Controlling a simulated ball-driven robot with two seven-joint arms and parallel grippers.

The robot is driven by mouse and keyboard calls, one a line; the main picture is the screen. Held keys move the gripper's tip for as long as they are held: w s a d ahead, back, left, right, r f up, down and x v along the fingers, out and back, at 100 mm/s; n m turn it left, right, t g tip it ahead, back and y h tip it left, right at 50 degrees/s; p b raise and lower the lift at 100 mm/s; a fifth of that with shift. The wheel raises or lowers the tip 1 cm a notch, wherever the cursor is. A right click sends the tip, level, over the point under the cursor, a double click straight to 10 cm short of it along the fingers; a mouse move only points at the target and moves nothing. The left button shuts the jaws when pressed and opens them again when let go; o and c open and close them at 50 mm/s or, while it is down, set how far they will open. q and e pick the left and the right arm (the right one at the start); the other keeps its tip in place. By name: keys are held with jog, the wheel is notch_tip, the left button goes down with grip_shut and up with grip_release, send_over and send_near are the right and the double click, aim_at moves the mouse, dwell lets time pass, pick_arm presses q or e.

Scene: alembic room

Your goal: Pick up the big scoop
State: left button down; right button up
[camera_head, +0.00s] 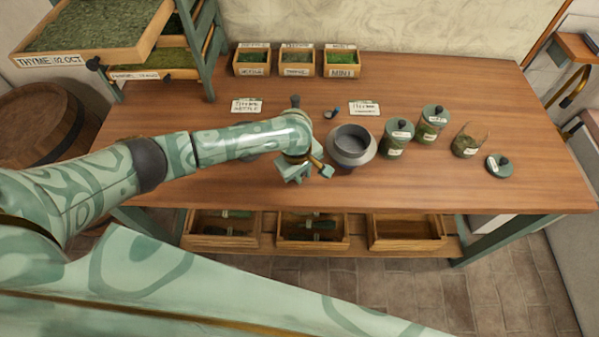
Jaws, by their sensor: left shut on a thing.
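My left arm reaches in from the left over the wooden table. My left gripper (308,173) points down near the table's front edge, just left of the grey bowl. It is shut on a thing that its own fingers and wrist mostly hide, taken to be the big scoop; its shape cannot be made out. A small dark scoop-like thing (330,114) lies on the table behind the bowl. My right gripper is not in view.
The grey wide-rimmed bowl (366,155) stands close right of the gripper. Lidded jars (396,140), an open glass (465,147) and a loose lid (499,166) stand further right. Herb boxes (297,62) line the back. The table (500,105) is clear at the back right.

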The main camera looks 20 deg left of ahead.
pick_arm(q)
jog(key=shift+r, duration=0.5)
notch_tip(320, 180, up, 3)
jog(key=shift+s+d+p, duration=0.1)
jog(key=shift+s+p, duration=0.05)
jog(key=shift+p, duration=0.9)
jog(key=s+d+r+p, duration=0.6)
jog(key=s+r, duration=0.3)
jog(key=s, duration=0.3)
jog(key=shift+d+p, duration=0.4)
jog(key=shift+d, duration=0.1)
jog(key=shift+w, duration=0.1)
